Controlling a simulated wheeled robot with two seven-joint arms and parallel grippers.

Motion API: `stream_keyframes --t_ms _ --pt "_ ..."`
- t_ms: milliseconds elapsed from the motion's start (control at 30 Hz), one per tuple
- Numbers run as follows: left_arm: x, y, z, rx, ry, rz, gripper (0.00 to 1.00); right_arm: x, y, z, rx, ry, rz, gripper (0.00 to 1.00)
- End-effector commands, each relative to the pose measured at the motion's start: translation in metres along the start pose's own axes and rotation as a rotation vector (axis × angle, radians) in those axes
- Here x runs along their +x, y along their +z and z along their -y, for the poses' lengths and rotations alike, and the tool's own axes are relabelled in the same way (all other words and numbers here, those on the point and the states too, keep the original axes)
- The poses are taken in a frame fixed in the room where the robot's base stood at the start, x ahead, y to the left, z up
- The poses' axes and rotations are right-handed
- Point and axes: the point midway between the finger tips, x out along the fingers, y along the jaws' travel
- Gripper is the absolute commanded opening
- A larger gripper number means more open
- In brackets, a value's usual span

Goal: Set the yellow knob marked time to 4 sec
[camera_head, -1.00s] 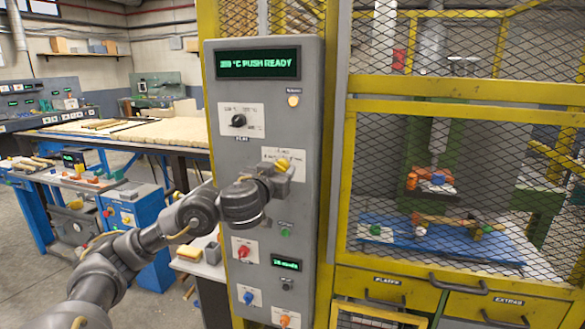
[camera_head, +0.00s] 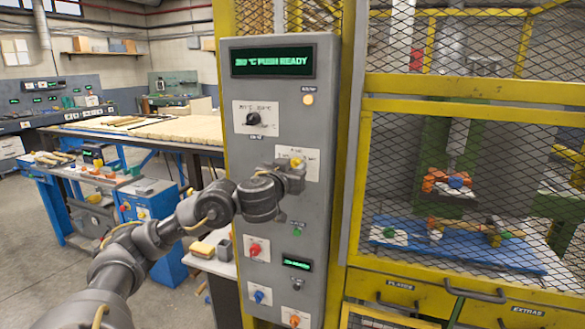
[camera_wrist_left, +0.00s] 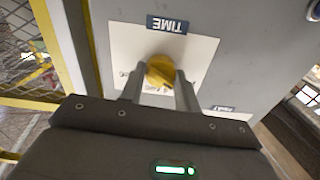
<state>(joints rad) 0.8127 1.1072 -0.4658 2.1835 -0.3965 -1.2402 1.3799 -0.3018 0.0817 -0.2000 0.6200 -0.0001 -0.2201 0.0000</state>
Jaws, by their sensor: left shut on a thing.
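The yellow knob (camera_head: 295,161) is on a white plate on the grey control panel (camera_head: 270,205). In the left wrist view the yellow knob (camera_wrist_left: 160,72) sits under a label reading TIME, which appears upside down. My left gripper (camera_head: 288,170) is at the plate, and in the wrist view its two fingers (camera_wrist_left: 161,84) are on either side of the knob, shut on it. The scale marks on the white plate (camera_wrist_left: 198,52) are partly hidden by the fingers and too small to read. My right gripper is not in view.
A black knob (camera_head: 254,119) is above on the same panel. Below are a green button (camera_head: 297,231), a red knob (camera_head: 254,249), a blue knob (camera_head: 259,296) and an orange knob (camera_head: 294,320). A yellow-framed mesh cage (camera_head: 480,105) stands right of the panel.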

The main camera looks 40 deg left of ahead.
Motion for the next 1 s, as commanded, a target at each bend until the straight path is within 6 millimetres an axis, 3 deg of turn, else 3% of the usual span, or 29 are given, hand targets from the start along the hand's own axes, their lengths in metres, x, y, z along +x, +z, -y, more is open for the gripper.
stream_keyframes --t_ms 367,1000 --pt "0.0001 -0.0003 -0.0003 0.148 -0.001 0.000 0.09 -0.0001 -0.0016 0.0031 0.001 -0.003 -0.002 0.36" --pt "0.0001 0.0002 -0.0014 0.730 -0.002 0.000 0.09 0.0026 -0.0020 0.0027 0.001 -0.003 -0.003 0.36"
